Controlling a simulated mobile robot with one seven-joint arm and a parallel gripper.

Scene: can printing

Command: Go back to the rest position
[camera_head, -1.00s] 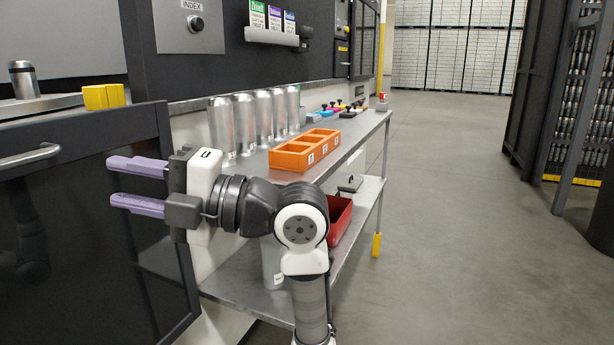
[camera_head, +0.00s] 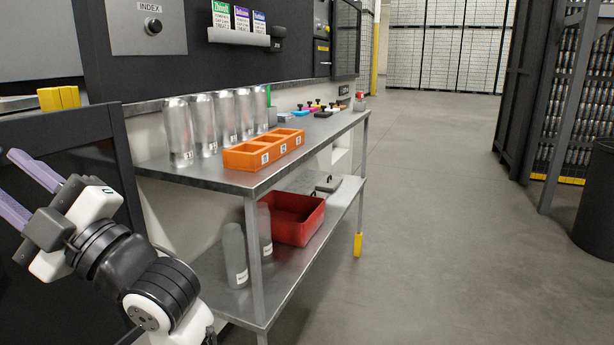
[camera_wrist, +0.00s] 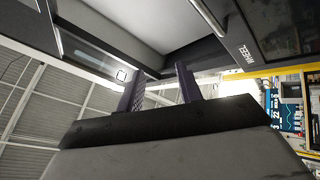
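My gripper (camera_head: 22,192) is at the lower left in the head view, tilted up and to the left in front of the dark machine door. Its two purple fingers are apart with nothing between them. The wrist view also shows the spread fingers of my gripper (camera_wrist: 160,90) with empty space between them and machine panels beyond. The gripper touches no object that I can see.
A steel shelf cart (camera_head: 205,174) stands right of my arm. It bears several silver cans (camera_head: 202,125), an orange divided tray (camera_head: 239,160) and, below, a red bin (camera_head: 318,225). The grey floor (camera_head: 450,230) to the right is clear.

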